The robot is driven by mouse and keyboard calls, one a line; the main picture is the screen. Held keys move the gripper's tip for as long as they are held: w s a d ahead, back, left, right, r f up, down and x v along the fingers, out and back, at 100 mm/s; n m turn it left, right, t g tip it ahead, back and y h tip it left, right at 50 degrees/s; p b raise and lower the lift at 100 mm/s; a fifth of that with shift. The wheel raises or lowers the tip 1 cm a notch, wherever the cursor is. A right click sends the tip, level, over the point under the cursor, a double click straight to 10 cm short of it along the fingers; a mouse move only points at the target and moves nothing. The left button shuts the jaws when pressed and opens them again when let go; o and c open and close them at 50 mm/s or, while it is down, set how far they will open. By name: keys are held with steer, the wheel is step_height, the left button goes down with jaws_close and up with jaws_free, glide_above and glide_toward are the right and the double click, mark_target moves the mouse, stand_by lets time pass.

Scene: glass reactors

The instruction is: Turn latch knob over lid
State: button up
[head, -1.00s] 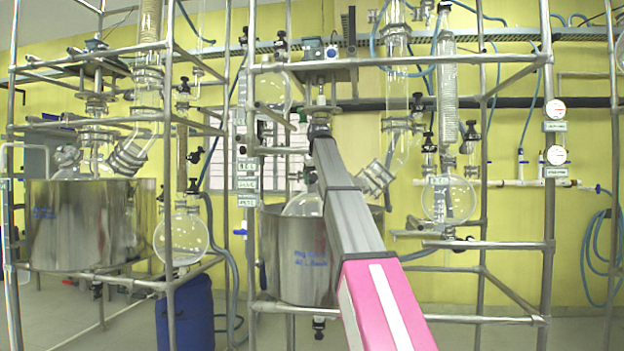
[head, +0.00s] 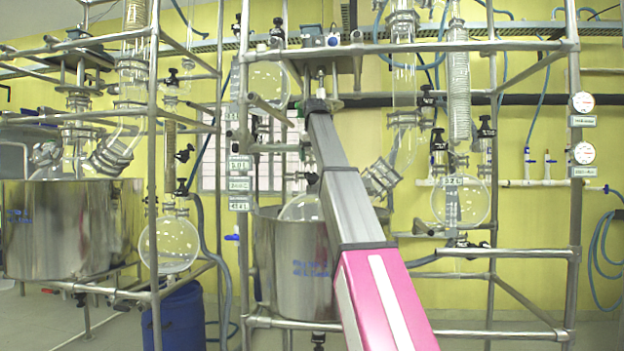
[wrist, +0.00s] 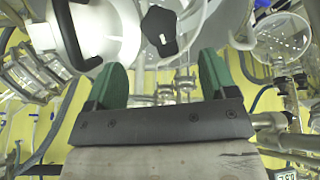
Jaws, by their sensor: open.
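In the wrist view, my gripper (wrist: 162,76) is open, with its two green fingers wide apart and nothing between the pads. A black lobed knob (wrist: 160,30) with a pale centre lies beyond the fingertips, near the top, roughly in line with the gap and apart from it. To its left is a white rounded part (wrist: 108,32), which looks like the lid, with a black curved handle (wrist: 66,32). In the head view, my arm reaches up to the frame above the right steel vessel (head: 295,262); the fingers, knob and lid cannot be made out there.
Metal frame bars (head: 420,48) surround my arm. Glass tubing (head: 403,75) and a round flask (head: 461,203) stand to the right. Another flask (head: 168,245) and a blue drum (head: 181,318) are at left. In the wrist view, glassware (wrist: 283,38) is close at right.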

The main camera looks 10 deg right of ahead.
mark_target(313, 174)
steer(key=x, duration=0.9)
steer(key=c, duration=0.9)
